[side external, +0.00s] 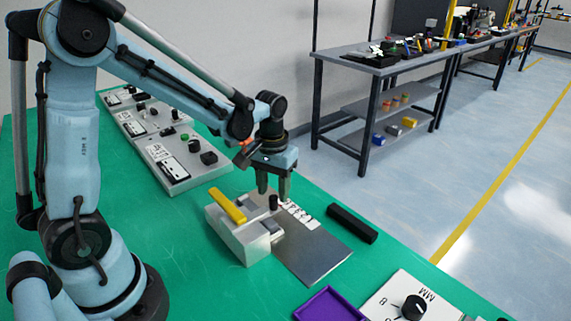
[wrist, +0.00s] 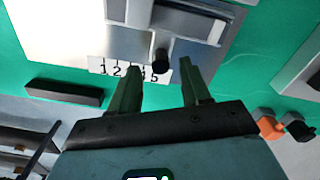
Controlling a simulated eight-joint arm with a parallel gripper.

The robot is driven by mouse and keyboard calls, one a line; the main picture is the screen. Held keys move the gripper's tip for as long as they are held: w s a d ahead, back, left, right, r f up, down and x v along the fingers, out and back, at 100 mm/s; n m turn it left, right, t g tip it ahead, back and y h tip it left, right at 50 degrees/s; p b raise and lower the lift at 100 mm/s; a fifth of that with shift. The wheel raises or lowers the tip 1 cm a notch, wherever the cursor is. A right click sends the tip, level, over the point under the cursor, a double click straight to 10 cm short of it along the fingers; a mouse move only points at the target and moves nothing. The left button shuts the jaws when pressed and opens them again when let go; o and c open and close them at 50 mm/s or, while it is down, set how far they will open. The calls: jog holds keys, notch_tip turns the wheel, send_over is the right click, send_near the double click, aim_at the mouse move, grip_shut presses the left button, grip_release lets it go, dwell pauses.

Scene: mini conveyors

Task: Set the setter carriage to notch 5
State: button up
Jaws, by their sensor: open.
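The setter (side external: 245,238) is a pale grey block on a flat metal plate (side external: 312,250), with a yellow bar (side external: 228,205) on top. Its carriage has a dark upright knob (side external: 273,202), which also shows in the wrist view (wrist: 160,62). A white numbered strip (side external: 298,214) lies beside it. In the wrist view the strip (wrist: 103,66) shows 1, 2 and 5; a finger partly hides the middle. The knob appears close to the 5, but I cannot tell its exact notch. My gripper (side external: 274,192) is open above the setter, its fingertips (wrist: 160,72) apart, near the knob.
A black bar (side external: 352,223) lies beside the plate. A purple tray (side external: 330,305) and a dial panel (side external: 400,300) are at the front. Several control panels (side external: 170,160) line the green table behind. Green surface left of the setter is clear.

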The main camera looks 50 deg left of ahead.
notch_tip(320, 180, up, 9)
dwell(0.4)
jog(key=r+m+t, duration=0.1)
jog(key=m+t, duration=0.3)
jog(key=t, duration=0.2)
send_over(259, 214)
jog(key=shift+s+d+f+m+t, duration=0.25)
jog(key=shift+s+d+m+t, duration=0.05)
jog(key=shift+s+t, duration=0.3)
dwell(0.6)
